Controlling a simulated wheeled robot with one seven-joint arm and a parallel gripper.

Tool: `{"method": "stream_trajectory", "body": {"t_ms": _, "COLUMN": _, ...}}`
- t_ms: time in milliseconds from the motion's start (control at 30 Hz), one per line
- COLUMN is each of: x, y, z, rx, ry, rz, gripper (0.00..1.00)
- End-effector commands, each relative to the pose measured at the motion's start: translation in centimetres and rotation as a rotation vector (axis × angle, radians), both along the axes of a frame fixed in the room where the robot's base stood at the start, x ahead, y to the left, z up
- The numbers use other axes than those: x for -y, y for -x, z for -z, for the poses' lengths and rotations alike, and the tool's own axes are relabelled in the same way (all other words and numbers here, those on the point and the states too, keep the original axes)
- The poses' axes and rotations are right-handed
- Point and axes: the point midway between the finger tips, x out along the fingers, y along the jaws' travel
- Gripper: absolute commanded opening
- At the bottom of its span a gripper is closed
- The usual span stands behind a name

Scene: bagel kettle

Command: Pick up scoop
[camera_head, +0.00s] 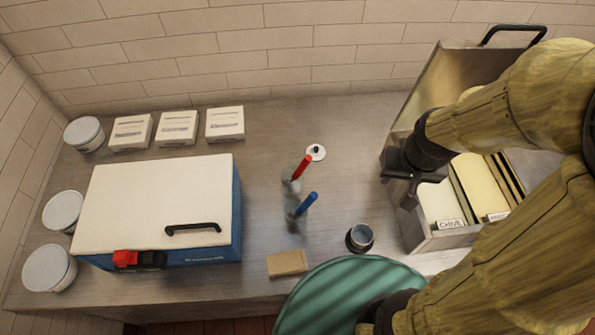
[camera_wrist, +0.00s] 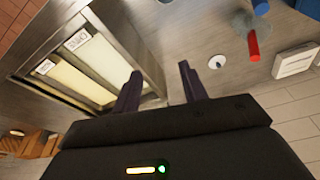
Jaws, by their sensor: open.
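Two grey tools stand on the counter in the middle of the head view, one with a red handle (camera_head: 301,168) and one with a blue handle (camera_head: 306,204). They look like scoops, but their lower shapes are unclear. In the wrist view the red handle (camera_wrist: 254,45) and blue handle (camera_wrist: 261,7) show at the top right. My gripper (camera_wrist: 162,88) is open and empty, fingers apart. In the head view my gripper (camera_head: 398,186) is by the left edge of the metal bin unit (camera_head: 455,240), to the right of the tools and apart from them.
The bin unit has an open lid (camera_head: 465,75) and labelled compartments. A dark cup (camera_head: 360,237), a tan block (camera_head: 287,263) and a white disc with a black knob (camera_head: 316,152) are on the counter. A blue box with a white lid (camera_head: 150,200) stands left. A green round surface (camera_head: 345,290) is in front.

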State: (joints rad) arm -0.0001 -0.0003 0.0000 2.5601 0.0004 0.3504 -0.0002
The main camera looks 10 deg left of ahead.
Motion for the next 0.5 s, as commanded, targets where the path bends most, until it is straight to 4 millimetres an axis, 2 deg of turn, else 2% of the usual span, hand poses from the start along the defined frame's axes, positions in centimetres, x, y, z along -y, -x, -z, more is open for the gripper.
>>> {"method": "stream_trajectory", "body": {"t_ms": 133, "x": -0.8, "y": -1.0, "z": -0.1, "rx": -0.02, "ry": -0.021, "rz": 0.0, "gripper": 0.44}}
{"method": "stream_trajectory", "body": {"t_ms": 233, "x": -2.5, "y": -2.8, "z": -0.3, "rx": -0.063, "ry": -0.066, "rz": 0.0, "gripper": 0.44}}
{"method": "stream_trajectory", "body": {"t_ms": 367, "x": -6.6, "y": -6.0, "z": -0.7, "rx": -0.138, "ry": -0.166, "rz": -0.016, "gripper": 0.44}}
{"method": "stream_trajectory", "body": {"t_ms": 500, "x": -11.8, "y": -8.9, "z": -1.3, "rx": -0.205, "ry": -0.287, "rz": -0.055, "gripper": 0.44}}
